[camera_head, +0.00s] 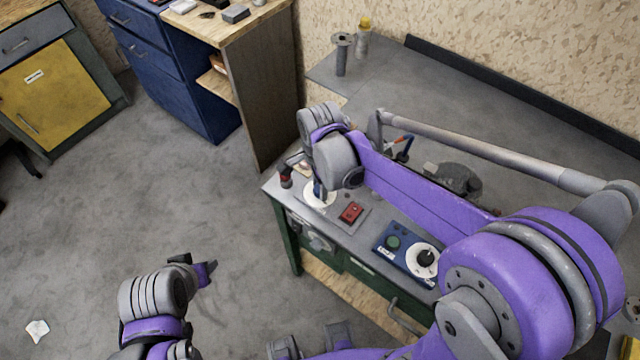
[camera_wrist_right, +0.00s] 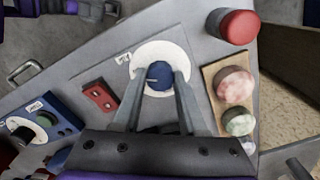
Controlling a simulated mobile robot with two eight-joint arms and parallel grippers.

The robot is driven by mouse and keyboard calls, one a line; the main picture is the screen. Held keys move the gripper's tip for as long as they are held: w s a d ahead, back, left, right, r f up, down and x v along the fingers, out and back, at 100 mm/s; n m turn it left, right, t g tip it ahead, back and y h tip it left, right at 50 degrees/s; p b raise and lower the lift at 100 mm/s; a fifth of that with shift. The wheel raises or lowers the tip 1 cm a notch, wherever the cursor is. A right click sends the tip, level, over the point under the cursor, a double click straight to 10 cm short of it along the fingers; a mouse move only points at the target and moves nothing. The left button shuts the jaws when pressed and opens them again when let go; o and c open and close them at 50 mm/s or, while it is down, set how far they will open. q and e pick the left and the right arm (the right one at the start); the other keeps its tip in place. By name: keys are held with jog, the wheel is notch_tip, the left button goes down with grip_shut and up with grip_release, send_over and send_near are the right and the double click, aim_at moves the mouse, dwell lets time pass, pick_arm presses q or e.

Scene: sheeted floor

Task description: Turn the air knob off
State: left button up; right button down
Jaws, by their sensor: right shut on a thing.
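A blue knob (camera_wrist_right: 160,72) sits at the centre of a round white dial (camera_wrist_right: 159,53) on a grey panel plate. My right gripper (camera_wrist_right: 159,80) is shut on this knob, with one finger on each side of it. In the head view the dial (camera_head: 318,201) shows partly below my right wrist, and the right gripper (camera_head: 320,188) reaches down to it. The label beside the dial is too small to read. My left gripper (camera_head: 206,273) is low at the left, over the floor and away from the bench; its jaw opening is unclear.
A red switch (camera_head: 351,212) lies right of the dial. Further right is a blue box (camera_head: 390,243) with a green button and a second white dial (camera_head: 422,262) with a black knob. A red-capped item (camera_head: 286,178) stands left. A blue cabinet (camera_head: 165,75) stands behind; the left floor is open.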

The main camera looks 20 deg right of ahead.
jog(key=shift+n, duration=0.3)
jog(key=n+b, duration=0.1)
jog(key=n, duration=0.4)
jog(key=n+b, duration=0.1)
jog(key=n, duration=0.5)
jog(key=shift+n, duration=0.3)
jog(key=n, duration=0.6)
jog(key=n+b, duration=0.1)
jog(key=n, duration=0.4)
jog(key=shift+n, duration=0.3)
jog(key=shift+c, duration=2.2)
grip_release()
